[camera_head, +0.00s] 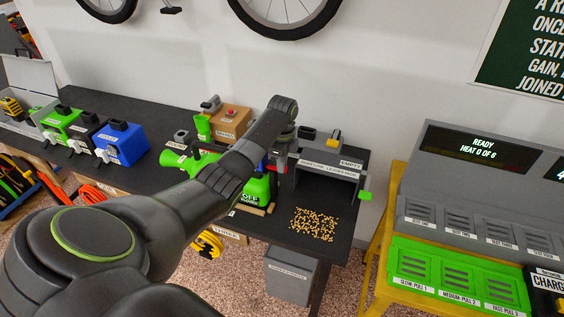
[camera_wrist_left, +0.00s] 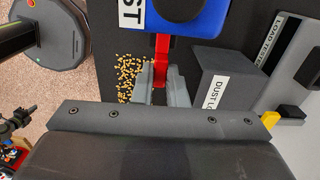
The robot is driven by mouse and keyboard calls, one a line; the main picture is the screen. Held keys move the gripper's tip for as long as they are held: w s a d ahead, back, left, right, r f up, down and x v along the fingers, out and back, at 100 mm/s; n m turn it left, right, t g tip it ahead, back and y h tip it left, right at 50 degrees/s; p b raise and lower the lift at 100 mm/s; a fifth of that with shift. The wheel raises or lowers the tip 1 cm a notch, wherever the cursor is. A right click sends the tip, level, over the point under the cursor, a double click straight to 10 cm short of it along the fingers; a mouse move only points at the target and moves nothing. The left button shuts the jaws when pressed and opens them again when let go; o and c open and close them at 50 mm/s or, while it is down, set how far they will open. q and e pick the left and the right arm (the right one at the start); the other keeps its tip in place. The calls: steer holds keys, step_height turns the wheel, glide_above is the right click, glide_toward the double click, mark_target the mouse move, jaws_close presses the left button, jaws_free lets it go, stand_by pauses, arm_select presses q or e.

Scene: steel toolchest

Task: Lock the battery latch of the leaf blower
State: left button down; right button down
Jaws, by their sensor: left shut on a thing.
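The green leaf blower (camera_head: 256,191) stands on the dark bench, partly hidden behind my left arm; its nozzle points left and its front reads OFF. In the left wrist view, a red latch (camera_wrist_left: 163,47) sticks out from a blue part (camera_wrist_left: 190,20) with a white label. My left gripper (camera_wrist_left: 160,80) is shut on the red latch, its grey fingers on either side of it. In the head view my left gripper (camera_head: 280,163) is beside the blower's right end, where the latch is largely hidden. My right gripper is not in view.
Scattered yellow pellets (camera_head: 314,224) lie on the bench front. A grey box (camera_head: 328,172) stands right of the gripper. A blue unit (camera_head: 122,145) and others stand left.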

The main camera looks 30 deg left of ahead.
arm_select(q)
steer(key=c, duration=1.4)
jaws_free()
steer(key=shift+c, duration=0.2)
step_height(320, 180, up, 18)
steer(key=p, duration=0.5)
steer(key=shift+f+p, duration=0.25)
steer(key=shift+p, duration=0.05)
steer(key=shift+w, duration=0.1)
